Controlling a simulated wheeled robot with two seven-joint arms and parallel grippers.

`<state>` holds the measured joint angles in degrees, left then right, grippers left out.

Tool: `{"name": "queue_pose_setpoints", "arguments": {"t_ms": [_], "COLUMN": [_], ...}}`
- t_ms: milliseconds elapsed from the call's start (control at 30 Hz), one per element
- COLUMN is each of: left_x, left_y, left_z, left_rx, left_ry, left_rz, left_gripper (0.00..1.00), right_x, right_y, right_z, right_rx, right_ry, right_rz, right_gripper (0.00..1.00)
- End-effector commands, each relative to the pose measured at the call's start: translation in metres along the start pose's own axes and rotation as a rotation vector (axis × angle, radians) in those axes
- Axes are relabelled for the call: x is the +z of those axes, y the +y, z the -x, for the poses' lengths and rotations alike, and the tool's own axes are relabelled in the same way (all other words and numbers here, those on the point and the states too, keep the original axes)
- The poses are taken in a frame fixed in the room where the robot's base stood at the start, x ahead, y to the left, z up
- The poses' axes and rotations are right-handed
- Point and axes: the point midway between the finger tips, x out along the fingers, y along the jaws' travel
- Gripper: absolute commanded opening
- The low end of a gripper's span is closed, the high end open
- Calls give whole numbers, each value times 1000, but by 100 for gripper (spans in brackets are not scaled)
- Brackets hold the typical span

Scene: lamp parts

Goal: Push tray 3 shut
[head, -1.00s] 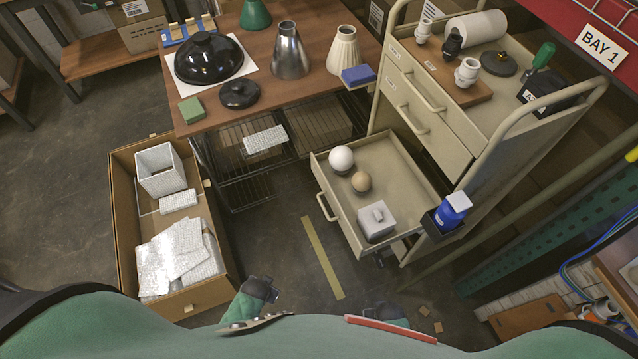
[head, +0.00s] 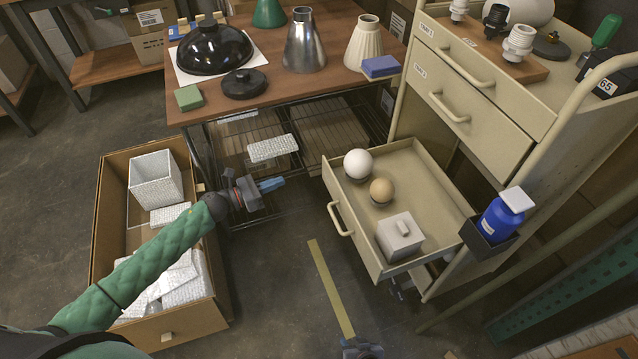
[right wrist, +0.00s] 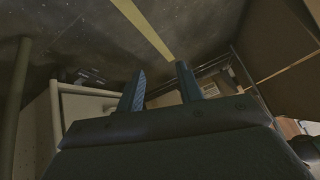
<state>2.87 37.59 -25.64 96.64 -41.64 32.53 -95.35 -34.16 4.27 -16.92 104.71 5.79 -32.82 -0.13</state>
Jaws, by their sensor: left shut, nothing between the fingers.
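Tray 3, the lowest drawer (head: 408,170) of the beige cart, is pulled well out. It holds a white ball (head: 358,163), a tan ball (head: 381,190) and a light grey lidded box (head: 400,236). Its front handle (head: 340,220) faces left. My left gripper (head: 276,184) is shut and empty, left of the drawer front and clearly apart from it. My right gripper shows partly at the bottom edge in the head view (head: 362,348), below the drawer. In the right wrist view its fingers (right wrist: 160,86) are apart with nothing between them.
Two shut drawers (head: 465,85) are above tray 3. A blue bottle (head: 502,214) sits in a holder on the cart's side. A wooden table (head: 285,92) with lamp parts stands behind; a cardboard box (head: 215,320) is at left. Floor before the drawer is clear.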

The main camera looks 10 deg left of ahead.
Motion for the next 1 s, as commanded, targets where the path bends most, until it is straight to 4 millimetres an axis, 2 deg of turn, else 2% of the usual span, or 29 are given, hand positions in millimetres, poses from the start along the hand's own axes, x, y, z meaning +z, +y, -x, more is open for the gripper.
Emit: {"name": "queue_pose_setpoints", "arguments": {"t_ms": [33, 133, 267, 367, 1000], "left_x": [-4, -1, 2, 3, -1], "left_y": [0, -4, -6, -7, -17], "left_z": [1, 2, -2, -13, -117], "left_rx": [-38, -88, -106, -106, -102], "left_ry": [11, 22, 25, 24, 25], "left_rz": [-61, -144, -174, -173, -168], "left_gripper": [0, 0, 0, 0, 0], "right_x": [3, 1, -1, -2, -13], "right_y": [-1, -4, -5, -6, -10], "right_z": [-5, -5, -4, -2, 12], "right_rx": [-4, -10, -11, -11, -13], "right_ry": [10, 26, 30, 30, 27], "right_rz": [-1, -3, -4, -4, -3], "right_gripper": [36, 36, 36, 36, 36]}}
